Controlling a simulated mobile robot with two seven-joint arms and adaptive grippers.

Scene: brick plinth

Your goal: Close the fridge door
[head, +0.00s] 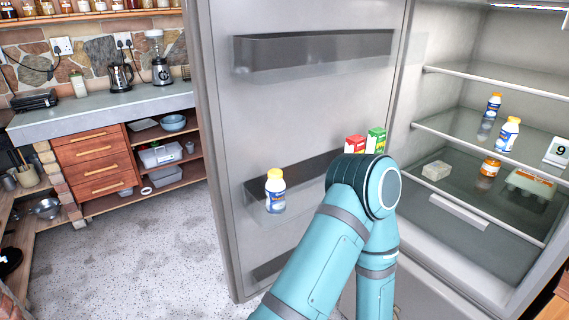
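The fridge door (290,118) stands wide open at the centre, its inner side facing me. The fridge interior (480,85) is open to view at the right. One of my teal arms rises from the bottom edge and bends in front of the door's lower part and the fridge opening. I cannot tell whether it touches the door. Neither gripper shows, and the arm hides part of the door's lower shelves.
Fridge shelves hold bottles (508,134), an orange-lidded jar (489,167) and an egg box (530,187). At the left, a counter (105,108) with a kettle (120,77) stands above wooden drawers (95,160). The speckled floor (150,255) left of the door is clear.

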